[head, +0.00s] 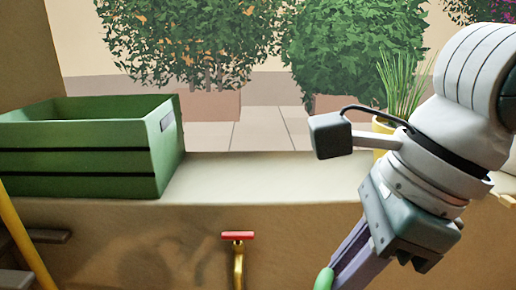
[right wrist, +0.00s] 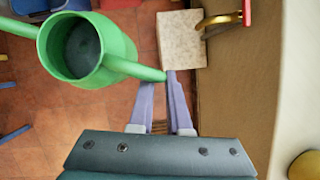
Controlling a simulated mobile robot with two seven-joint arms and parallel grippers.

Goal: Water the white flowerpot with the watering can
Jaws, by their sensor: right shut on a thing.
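A green watering can (right wrist: 118,42) hangs in my right gripper, with its round open top facing the right wrist camera. The fingers of my right gripper (right wrist: 165,88) are closed on the green bar that sticks out from the can's side. In the head view only a small green part of the can (head: 324,279) shows at the bottom edge, beside my right gripper (head: 345,262). I cannot make out the white flowerpot for certain; a pale shape (head: 507,184) is cut off at the right edge of the head view. My left gripper is not in view.
A green crate (head: 80,160) stands on the left of the ledge (head: 250,175). A yellow pot (head: 378,150) with a grassy plant is behind my right arm. A brass tap (head: 238,262) with a red handle is on the wall below. The ledge's middle is clear.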

